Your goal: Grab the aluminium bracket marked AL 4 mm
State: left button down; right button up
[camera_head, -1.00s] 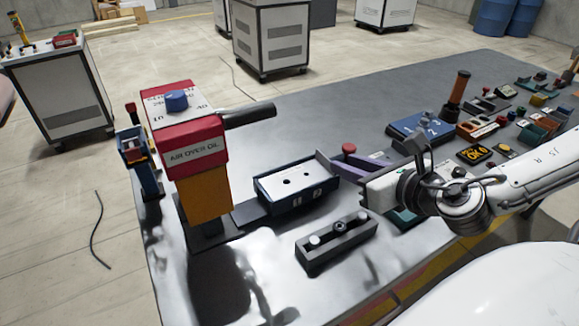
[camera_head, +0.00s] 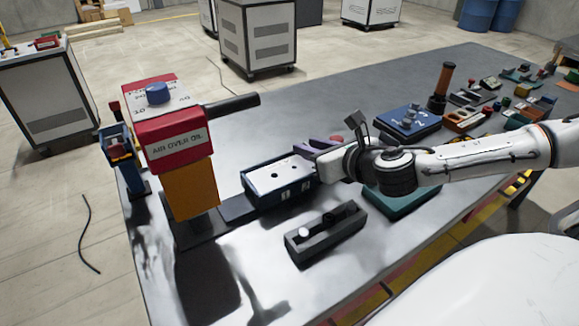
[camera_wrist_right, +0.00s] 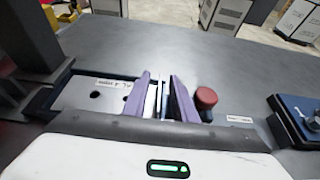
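My right gripper (camera_head: 322,146) is at the right end of a dark blue tray with a pale, two-holed plate (camera_head: 275,176). In the right wrist view its two purple fingers (camera_wrist_right: 161,97) stand apart, with a thin pale upright piece (camera_wrist_right: 158,98) between them. Gaps seem to show beside this piece. I cannot tell whether it is the AL 4 mm bracket, as no such marking is legible. The tray's holed plate also shows left of the fingers (camera_wrist_right: 92,95). My left gripper is not in view.
A red knob (camera_wrist_right: 206,98) stands close right of the fingers. The red and orange AIR OVER OIL unit (camera_head: 176,145) stands left of the tray. A dark grey block (camera_head: 326,236) lies in front. A blue fixture (camera_head: 408,122) and several small parts are farther right.

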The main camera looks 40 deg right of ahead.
jog(key=shift+c, duration=0.4)
grip_shut()
jog(key=shift+r, duration=0.1)
